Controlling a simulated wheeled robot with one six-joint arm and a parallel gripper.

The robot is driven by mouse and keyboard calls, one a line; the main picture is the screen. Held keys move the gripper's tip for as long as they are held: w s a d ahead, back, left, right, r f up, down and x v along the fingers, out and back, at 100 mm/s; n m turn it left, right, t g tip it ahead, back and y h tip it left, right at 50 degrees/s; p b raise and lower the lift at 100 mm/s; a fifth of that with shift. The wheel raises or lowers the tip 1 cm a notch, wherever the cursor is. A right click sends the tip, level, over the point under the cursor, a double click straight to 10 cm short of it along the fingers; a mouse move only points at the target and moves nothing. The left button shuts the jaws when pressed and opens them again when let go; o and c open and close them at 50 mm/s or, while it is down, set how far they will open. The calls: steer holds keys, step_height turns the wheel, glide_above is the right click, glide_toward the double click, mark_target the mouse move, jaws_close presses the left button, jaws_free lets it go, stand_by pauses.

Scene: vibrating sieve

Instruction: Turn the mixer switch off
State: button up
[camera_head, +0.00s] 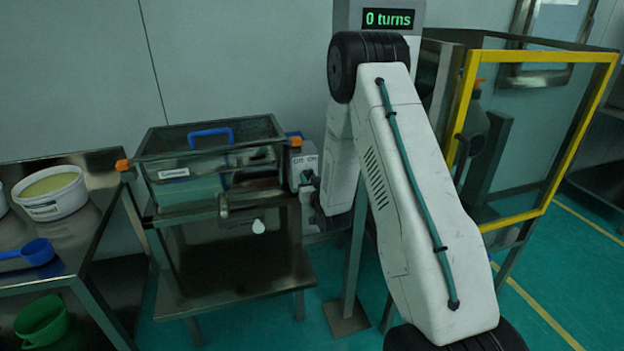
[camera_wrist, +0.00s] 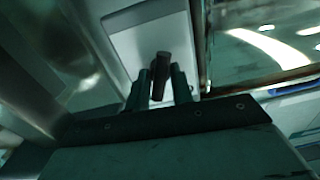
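The mixer switch is a pale box (camera_head: 303,162) marked OFF and ON, on the right end of the steel machine. In the wrist view its pale plate (camera_wrist: 152,38) carries a dark upright lever (camera_wrist: 162,66). My gripper (camera_wrist: 160,80) points at the plate, its two dark fingers apart with the lever between their tips. Narrow gaps show beside the lever, so I see no firm grip. In the head view my gripper (camera_head: 311,190) is small and dark, just below the switch labels. Which label the lever points to cannot be told.
The machine's trough (camera_head: 200,140) has a blue handle (camera_head: 211,133) and stands left of the switch. A side table (camera_head: 95,215) at far left holds a white tub (camera_head: 50,192) and blue scoop (camera_head: 38,251). A yellow-framed enclosure (camera_head: 470,75) stands right. A display (camera_head: 388,19) reads 0 turns.

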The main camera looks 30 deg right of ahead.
jaws_close()
steer(key=shift+c, duration=0.4)
jaws_free()
steer(key=shift+d+r, duration=0.1)
steer(key=shift+d, duration=0.35)
steer(key=shift+a, duration=0.2)
jaws_close()
steer(key=n, duration=0.5)
steer(key=shift+a+n, duration=0.1)
steer(key=shift+n, duration=0.2)
steer(key=shift+c, duration=0.4)
jaws_free()
steer(key=n, duration=0.6)
steer(key=o, duration=1)
steer(key=shift+c, duration=0.2)
steer(key=shift+a, duration=0.1)
